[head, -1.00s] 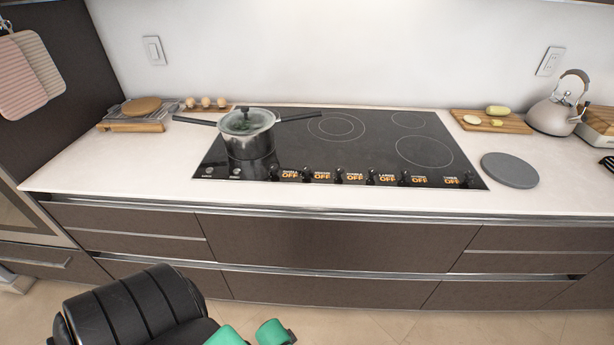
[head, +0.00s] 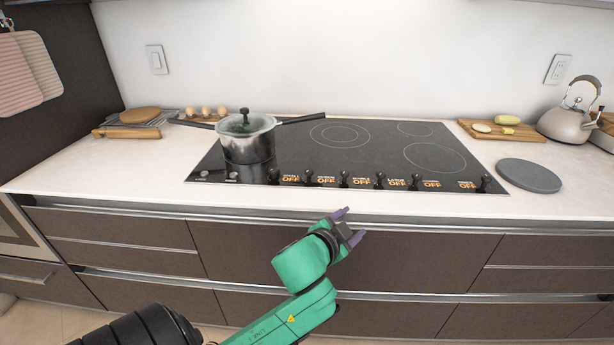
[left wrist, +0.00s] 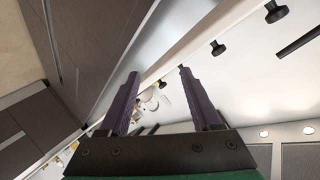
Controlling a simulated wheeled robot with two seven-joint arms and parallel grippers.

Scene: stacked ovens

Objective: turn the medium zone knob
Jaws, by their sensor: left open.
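The black cooktop (head: 375,150) has a row of small black knobs along its front edge, each beside an orange OFF label. The label words above OFF are too small to read surely, so I cannot tell which is the medium zone knob; one mid-row knob (head: 344,180) stands beyond my gripper. My left gripper (head: 350,225) has purple fingers, spread open and empty, in front of the counter edge and apart from the knobs. The left wrist view shows the open fingers (left wrist: 158,73) and several knobs, one clear at right (left wrist: 217,47). My right gripper is out of view.
A lidded pot (head: 247,140) stands on the cooktop's left, one handle reaching right. A grey round disc (head: 529,175) lies right of the cooktop. A kettle (head: 566,122) and a cutting board (head: 500,131) are at back right. The counter strip (head: 420,203) before the knobs is clear.

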